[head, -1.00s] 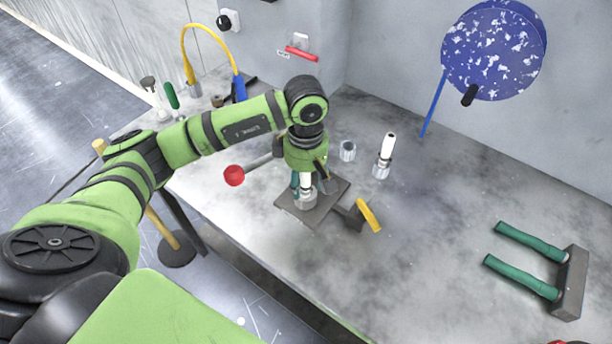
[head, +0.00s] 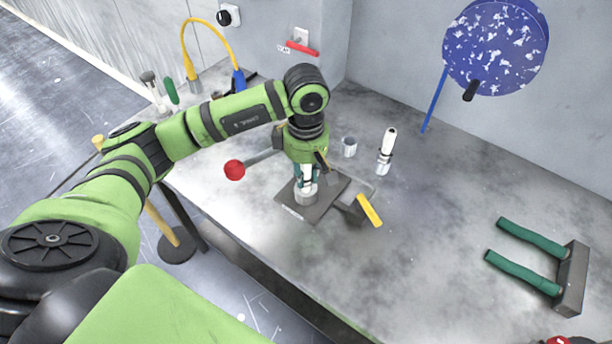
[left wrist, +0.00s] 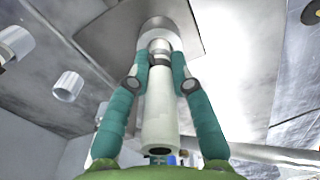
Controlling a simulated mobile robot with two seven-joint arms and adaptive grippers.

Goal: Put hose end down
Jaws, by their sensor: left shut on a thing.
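My left gripper (head: 306,176) points down at the dark square plate (head: 325,206) on the bench. Its teal fingers are shut on a white tube-shaped hose end (head: 308,178), seen from above in the left wrist view (left wrist: 159,110). The fingertips (left wrist: 160,65) grip it from both sides near a metal collar. Its far end meets a round metal socket (head: 305,197) on the plate; whether it is fully seated I cannot tell. My right gripper is not in view.
A yellow-handled tool (head: 369,210) and a red-knobbed lever (head: 234,170) are close to the plate. A bracket with green handles (head: 574,280) lies right. The bench middle is clear.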

